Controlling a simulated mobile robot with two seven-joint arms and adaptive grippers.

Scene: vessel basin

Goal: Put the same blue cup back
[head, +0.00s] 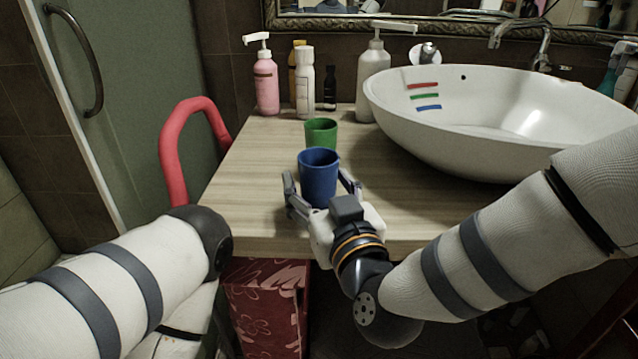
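A blue cup (318,174) stands upright near the front of the wooden counter (250,195), with its open top facing up. My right gripper (316,184) reaches in from the front, with one finger on each side of the blue cup. The fingers are spread, and a narrow gap shows between the left finger and the cup wall. The gripper body hides part of the cup's lower front. A green cup (321,132) stands just behind the blue cup, partly hidden by it. My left arm shows at lower left, but its gripper is not in view.
A white basin (480,120) with red, green and blue stripes fills the counter's right. Behind are a pink pump bottle (266,82), a white bottle (305,90) and a grey pump bottle (373,75). A red curved rail (172,150) stands left.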

